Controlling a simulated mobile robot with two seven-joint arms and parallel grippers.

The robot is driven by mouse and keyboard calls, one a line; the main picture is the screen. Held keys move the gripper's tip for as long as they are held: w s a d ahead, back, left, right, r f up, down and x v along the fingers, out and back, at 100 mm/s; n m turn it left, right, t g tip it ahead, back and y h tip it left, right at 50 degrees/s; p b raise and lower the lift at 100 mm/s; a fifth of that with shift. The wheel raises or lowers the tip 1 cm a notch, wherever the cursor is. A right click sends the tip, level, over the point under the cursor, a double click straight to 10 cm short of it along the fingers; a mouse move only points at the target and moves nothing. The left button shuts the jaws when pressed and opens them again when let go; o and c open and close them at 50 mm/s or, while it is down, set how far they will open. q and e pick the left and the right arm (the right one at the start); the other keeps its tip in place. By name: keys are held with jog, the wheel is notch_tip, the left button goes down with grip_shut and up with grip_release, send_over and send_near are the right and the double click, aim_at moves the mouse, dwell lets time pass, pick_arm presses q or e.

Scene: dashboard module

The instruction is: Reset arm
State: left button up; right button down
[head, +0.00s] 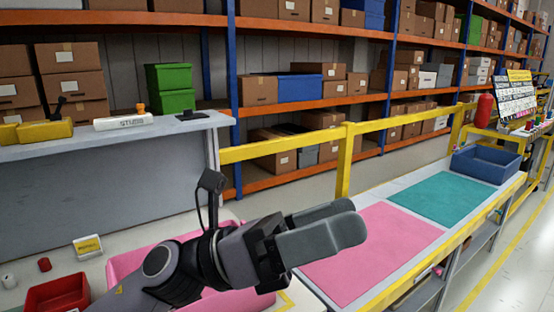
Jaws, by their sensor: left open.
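My left gripper (338,222) comes in from the lower left on a dark grey arm. It is in the air in front of the workbench, and its two grey fingers point right, with the nearer one partly covering the farther one. No object shows between the fingers. My right gripper is out of view. Behind and below the left gripper, a pink bin (122,266) is partly hidden by my arm.
A pink mat (385,250) and a teal mat (450,198) lie on the bench to the right, with a blue bin (487,163) beyond. A yellow rail (290,148) runs behind. A red bin (58,294) stands lower left. Both mats look clear.

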pick_arm(q)
jog(key=w+a+f+n+t+y, duration=0.2)
jog(key=w+a+n+t+y, duration=0.25)
jog(key=n+t, duration=0.65)
jog(key=w+a+f+n+t+y, duration=0.25)
jog(key=w+a+n+t, duration=0.2)
jog(key=n+t, duration=0.6)
jog(key=a+f+n+g+y, duration=0.2)
jog(key=a+f+n+y, duration=0.6)
jog(key=f+n+y, duration=0.5)
jog(key=s+a+f+n+g+y, duration=0.1)
jog(key=s+a+f+n+g, duration=0.25)
jog(key=f, duration=0.25)
jog(key=s+a+f+n+g+y, duration=0.1)
jog(key=s+a+f+n+g, duration=0.2)
jog(key=a+f+n, duration=0.15)
jog(key=s+a+f+n+g, duration=0.2)
jog(key=s+f+n+g, duration=0.15)
jog(key=s+f, duration=0.4)
jog(key=s+a+f+n+g, duration=0.2)
jog(key=s+f+g, duration=0.25)
jog(key=s, duration=0.55)
jog(key=w+d+f+t+h+b, duration=0.1)
jog(key=w+d+f+t+b, duration=0.2)
jog(key=f, duration=1)
jog(key=shift+w+f+m+t+h+b, duration=0.25)
jog(key=shift+w+t+b, duration=0.5)
jog(key=shift+w+t, duration=0.95)
jog(key=shift+d+r, duration=0.1)
